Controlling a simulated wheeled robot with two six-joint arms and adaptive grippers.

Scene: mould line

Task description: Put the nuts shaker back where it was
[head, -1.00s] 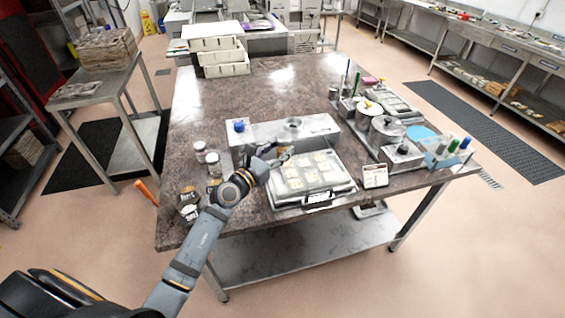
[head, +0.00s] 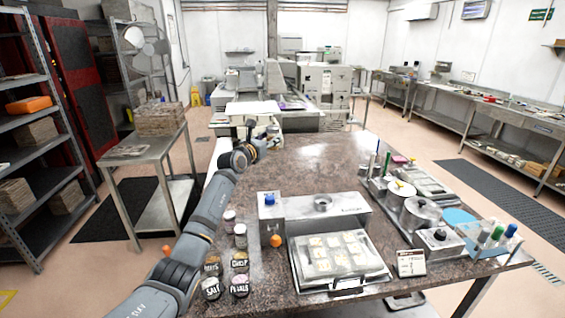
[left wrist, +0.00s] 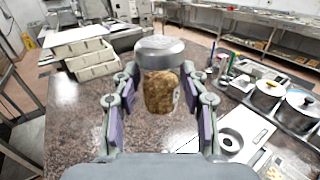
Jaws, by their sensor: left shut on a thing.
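The nuts shaker (left wrist: 160,90) is a clear jar of brown pieces with a silver lid, lid up in the left wrist view. My left gripper (left wrist: 160,98) is shut on it, with a finger on each side. In the head view this gripper (head: 262,141) is extended toward the far left of the table, and the shaker (head: 274,133) shows small there. Round dark labels lie at the table's front left; the nuts label (head: 212,265) is at the back left of the group, with no shaker on it. My right gripper is out of view.
Two other shakers, one (head: 229,222) and another (head: 240,236), stand just behind the labels. A metal box (head: 340,214) and a tray of filled moulds (head: 330,262) are to their right. Pots (head: 421,211) stand further right. The table's middle back is clear.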

